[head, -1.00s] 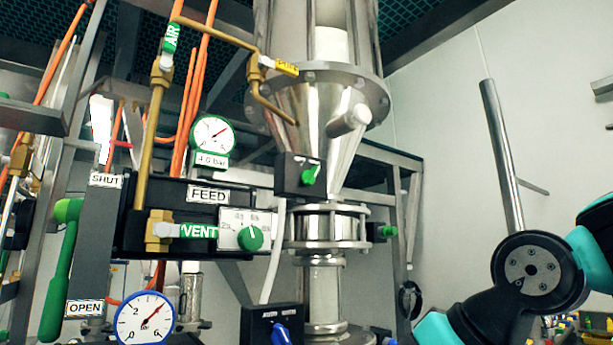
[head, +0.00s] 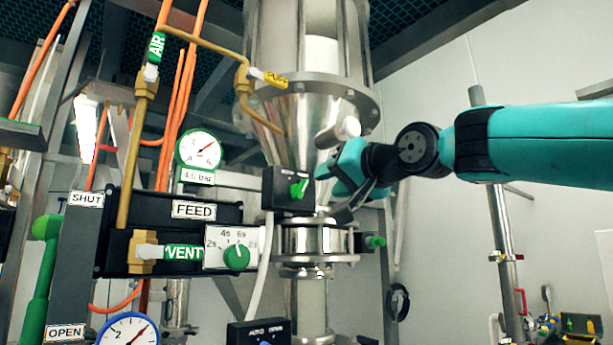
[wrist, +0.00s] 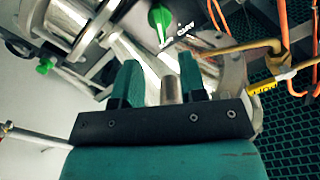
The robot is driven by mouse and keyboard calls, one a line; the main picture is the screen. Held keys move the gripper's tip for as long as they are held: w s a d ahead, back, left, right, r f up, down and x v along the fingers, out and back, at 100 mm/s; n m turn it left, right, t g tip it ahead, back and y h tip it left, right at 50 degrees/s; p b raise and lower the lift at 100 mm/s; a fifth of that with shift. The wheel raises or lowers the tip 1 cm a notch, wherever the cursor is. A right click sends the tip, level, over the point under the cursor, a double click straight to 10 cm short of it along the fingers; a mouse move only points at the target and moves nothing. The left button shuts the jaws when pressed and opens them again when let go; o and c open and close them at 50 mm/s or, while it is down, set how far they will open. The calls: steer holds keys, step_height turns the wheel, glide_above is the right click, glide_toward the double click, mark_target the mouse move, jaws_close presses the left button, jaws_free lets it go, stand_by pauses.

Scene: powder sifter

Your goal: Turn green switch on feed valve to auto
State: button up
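The green switch (head: 298,188) is a small knob on a black box (head: 283,204) in front of the hopper's lower neck. Its handle leans up and to the right in the head view. It also shows at the top of the wrist view (wrist: 160,20), beside white lettering too small to read. My gripper (wrist: 157,62) is open, its two green fingers apart. A metal cylinder shows between the fingers, and I cannot tell how near it is. In the head view my gripper (head: 338,185) is just right of the switch box. I cannot tell whether they touch.
The FEED panel (head: 193,210) with a green timer knob (head: 236,257) is at left. A side port (head: 341,130) juts from the steel hopper above my gripper. Another green knob (head: 375,241) is below right.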

mark_target(304, 188)
steer(key=p+x, duration=0.3)
steer(key=x, duration=0.3)
steer(key=shift+w+a+r, duration=0.2)
steer(key=shift+w+a, duration=0.05)
steer(key=shift+w, duration=0.05)
steer(key=shift+w+a+f+p, duration=0.2)
steer(key=shift+w+a+p, duration=0.15)
steer(key=shift+w, duration=0.25)
steer(key=shift+c, duration=0.4)
jaws_close()
